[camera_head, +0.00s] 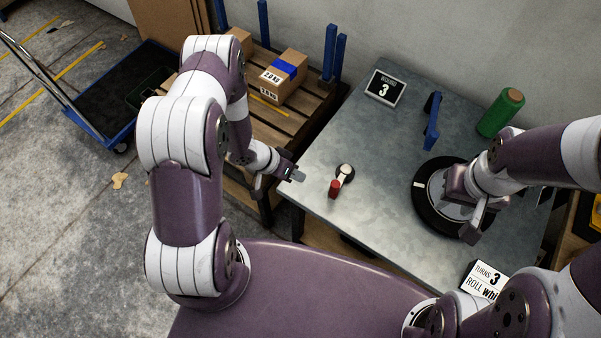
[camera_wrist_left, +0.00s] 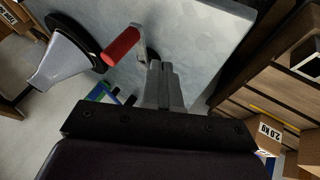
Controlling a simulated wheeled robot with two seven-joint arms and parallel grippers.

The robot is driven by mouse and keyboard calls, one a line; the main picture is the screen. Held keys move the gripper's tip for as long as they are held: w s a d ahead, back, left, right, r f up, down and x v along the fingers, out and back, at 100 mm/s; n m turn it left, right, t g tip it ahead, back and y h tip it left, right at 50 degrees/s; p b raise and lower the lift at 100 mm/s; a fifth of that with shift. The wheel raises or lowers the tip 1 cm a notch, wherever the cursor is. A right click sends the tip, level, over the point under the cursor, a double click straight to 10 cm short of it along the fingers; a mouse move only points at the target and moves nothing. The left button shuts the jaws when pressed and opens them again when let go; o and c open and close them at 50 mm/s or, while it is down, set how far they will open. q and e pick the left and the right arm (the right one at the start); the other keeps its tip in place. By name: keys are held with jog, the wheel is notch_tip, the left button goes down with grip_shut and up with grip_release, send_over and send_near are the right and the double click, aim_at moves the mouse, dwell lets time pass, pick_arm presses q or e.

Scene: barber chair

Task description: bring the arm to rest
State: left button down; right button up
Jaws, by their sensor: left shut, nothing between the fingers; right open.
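My left gripper (camera_head: 297,175) is shut and empty at the left edge of the grey table (camera_head: 385,225). Its closed fingers also show in the left wrist view (camera_wrist_left: 163,85). A small crank with a red handle (camera_head: 335,189) stands on the table just right of it, apart from the fingers. The red handle (camera_wrist_left: 121,46) is left of the fingertips in the left wrist view. My right gripper (camera_head: 474,220) is open over a black round turntable (camera_head: 425,205) at the right. My right arm hides part of the turntable.
A sign with a 3 (camera_head: 384,88), a blue upright piece (camera_head: 433,122) and a green roll (camera_head: 500,113) are at the table's back. A card (camera_head: 484,281) lies in front. Cardboard boxes (camera_head: 284,77) sit on a pallet (camera_head: 272,122) left of the table. A cart (camera_head: 110,105) stands farther left.

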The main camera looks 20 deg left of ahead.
pick_arm(q)
jog(key=s+a+r+n+g+y, duration=0.25)
jog(key=s+a+r+y, duration=0.45)
jog(key=a+r, duration=0.4)
jog(key=s+d+r, duration=0.1)
jog(key=d+r, duration=0.3)
jog(key=r, duration=0.3)
jog(key=s+d+r+n, duration=0.1)
jog(key=s+d+r, duration=0.1)
jog(key=d+r, duration=0.3)
jog(key=shift+s+r+t, duration=0.15)
jog(key=shift+r+t, duration=0.2)
jog(key=shift+r, duration=1.45)
pick_arm(e)
jog(key=shift+s+d+f, duration=0.1)
jog(key=shift+s+d, duration=0.1)
jog(key=shift+d, duration=0.45)
